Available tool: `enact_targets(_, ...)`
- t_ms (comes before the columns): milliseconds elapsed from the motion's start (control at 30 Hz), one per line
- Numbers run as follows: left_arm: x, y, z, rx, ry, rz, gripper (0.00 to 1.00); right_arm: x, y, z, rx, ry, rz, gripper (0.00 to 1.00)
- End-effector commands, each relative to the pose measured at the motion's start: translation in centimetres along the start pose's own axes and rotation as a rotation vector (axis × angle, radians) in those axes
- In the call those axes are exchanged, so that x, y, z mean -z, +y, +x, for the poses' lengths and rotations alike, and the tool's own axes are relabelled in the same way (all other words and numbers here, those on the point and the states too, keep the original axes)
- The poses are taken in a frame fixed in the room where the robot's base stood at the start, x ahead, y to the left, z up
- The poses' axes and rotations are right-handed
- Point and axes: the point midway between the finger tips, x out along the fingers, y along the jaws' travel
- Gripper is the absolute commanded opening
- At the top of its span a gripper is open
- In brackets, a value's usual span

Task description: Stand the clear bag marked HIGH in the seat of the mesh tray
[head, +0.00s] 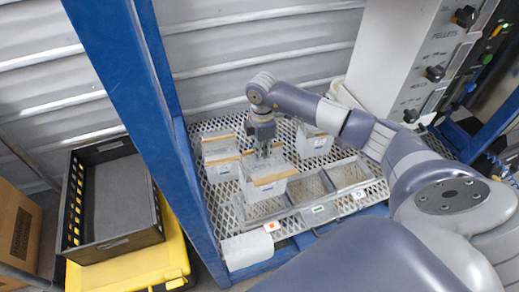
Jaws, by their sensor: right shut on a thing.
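My right gripper (264,152) points down and is shut on the top of a clear bag (266,187) with a tan strip along its top edge. The bag is upright, over or at the left part of the mesh tray (331,186); I cannot tell whether it touches the tray. Its marking is too small to read. The tray has low divided compartments, and the middle and right ones look empty. My left gripper is not in view.
Two similar bags (220,147) stand to the left of the held bag, and another (313,141) stands behind right. A blue post (130,95) rises at the left. A black crate (112,235) sits on a yellow case (130,272). A grey control box (405,60) stands at the back right.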

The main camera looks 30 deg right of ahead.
Motion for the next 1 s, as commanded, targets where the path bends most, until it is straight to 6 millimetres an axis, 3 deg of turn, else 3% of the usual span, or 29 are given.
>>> enact_targets(267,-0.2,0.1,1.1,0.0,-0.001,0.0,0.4,0.0,0.0,1.3,0.001,0.0,0.001,0.0)
enact_targets(1000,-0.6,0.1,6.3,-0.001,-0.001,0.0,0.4,0.0,0.0,7.7,0.001,0.001,-0.001,0.0)
